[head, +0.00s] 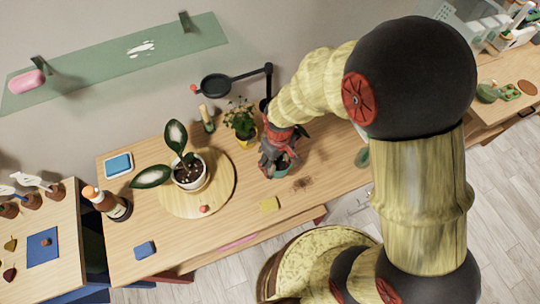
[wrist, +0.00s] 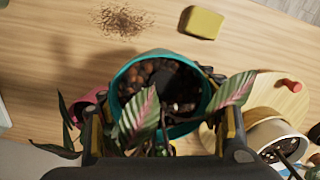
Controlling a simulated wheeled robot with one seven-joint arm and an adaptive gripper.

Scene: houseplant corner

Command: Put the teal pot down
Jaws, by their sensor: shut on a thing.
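The teal pot (wrist: 121,78) holds dark soil with brown pebbles and a plant with pink-striped green leaves. My gripper (wrist: 163,108) is shut on it, with a finger on either side of the pot. In the head view my gripper (head: 279,148) reaches down to the teal pot (head: 282,171) over the middle of the wooden table (head: 240,220). The gripper hides much of the pot there. I cannot tell whether the pot's base touches the table.
A yellow sponge (head: 269,204) and a patch of spilled soil (head: 302,184) lie nearby. A white pot (head: 190,178) with a plant stands on a round board (head: 225,185) to the left.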

